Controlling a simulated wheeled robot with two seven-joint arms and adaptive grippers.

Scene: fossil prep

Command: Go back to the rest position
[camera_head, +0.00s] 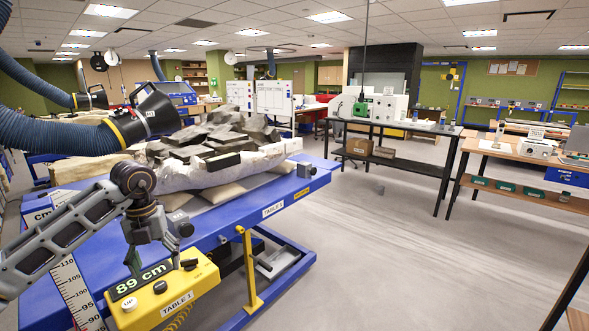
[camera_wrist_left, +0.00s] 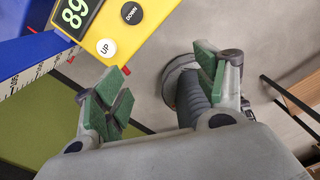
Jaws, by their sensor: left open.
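My left gripper (camera_head: 168,244) hangs over the yellow control box (camera_head: 172,297) marked TABLE 1 at the near left. In the left wrist view its two green-padded fingers (camera_wrist_left: 160,82) are spread apart with nothing between them. The control box also shows in that view (camera_wrist_left: 138,22), beyond the fingers, with UP and DOWN buttons. Its display (camera_head: 141,280) reads 89 cm. The fingers look apart from the buttons. My right gripper is in no view.
The blue lift table (camera_head: 238,222) bears a large rock specimen (camera_head: 215,140) in a pale jacket. A blue extraction hose (camera_head: 60,133) with a black hood (camera_head: 150,115) reaches in from the left above my arm. Open floor (camera_head: 380,250) lies to the right, before the benches.

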